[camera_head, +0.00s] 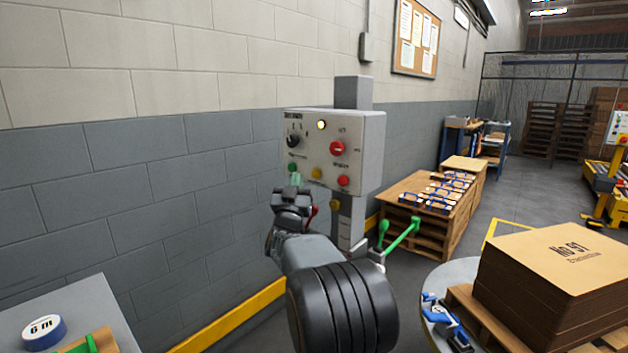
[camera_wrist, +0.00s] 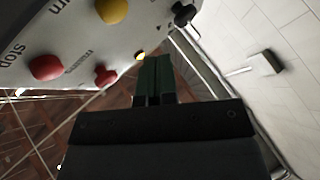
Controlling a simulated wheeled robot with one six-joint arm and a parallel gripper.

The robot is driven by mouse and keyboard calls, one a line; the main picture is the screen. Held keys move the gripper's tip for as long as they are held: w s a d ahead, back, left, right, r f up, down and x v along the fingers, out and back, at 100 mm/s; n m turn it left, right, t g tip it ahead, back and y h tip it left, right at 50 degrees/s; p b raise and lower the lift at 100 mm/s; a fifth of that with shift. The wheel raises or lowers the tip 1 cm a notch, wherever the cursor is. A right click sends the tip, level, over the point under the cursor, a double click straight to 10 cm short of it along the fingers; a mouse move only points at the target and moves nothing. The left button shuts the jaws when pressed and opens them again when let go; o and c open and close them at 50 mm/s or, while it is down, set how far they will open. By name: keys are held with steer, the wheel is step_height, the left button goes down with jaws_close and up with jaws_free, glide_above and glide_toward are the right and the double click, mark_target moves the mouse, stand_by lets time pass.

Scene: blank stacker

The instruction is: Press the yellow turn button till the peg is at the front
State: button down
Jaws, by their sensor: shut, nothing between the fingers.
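The grey control box (camera_head: 362,150) is on a post by the wall. Its yellow turn button (camera_head: 317,173) sits in the lower row between a green button (camera_head: 292,167) and a red stop button (camera_head: 343,181). The yellow button also shows at the top edge of the wrist view (camera_wrist: 112,10), with part of the word "turn" beside it. My gripper (camera_head: 295,181) is shut and empty, just below the green button and left of the yellow one. Its closed fingers (camera_wrist: 153,78) point at the panel, apart from the yellow button. I cannot make out the peg.
A red knob (camera_head: 338,148), a black switch (camera_head: 294,141) and a lit yellow lamp (camera_head: 321,125) are higher on the box. A green lever (camera_head: 401,236) stands right of my arm. A round grey table (camera_head: 440,278) carries a pallet with stacked cardboard (camera_head: 555,265).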

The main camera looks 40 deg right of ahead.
steer(key=shift+s+a, duration=0.15)
steer(key=shift+a, duration=0.55)
steer(key=a+r+n+y+p, duration=0.3)
steer(key=a+n+y+p, duration=0.4)
steer(key=a+y+p, duration=0.65)
steer(key=s+a+f+n+g+y+p, duration=0.1)
steer(key=s+a+g+p, duration=0.4)
steer(key=s, duration=0.7)
steer(key=s+a+f+n+g+y+p, duration=0.1)
steer(key=s+a+f+g+y+p, duration=0.3)
steer(key=s+g, duration=0.4)
steer(key=s+a+p, duration=0.1)
steer(key=s+a, duration=0.1)
steer(key=s, duration=0.2)
steer(key=shift+a+n, duration=0.35)
steer(key=shift+n, duration=0.05)
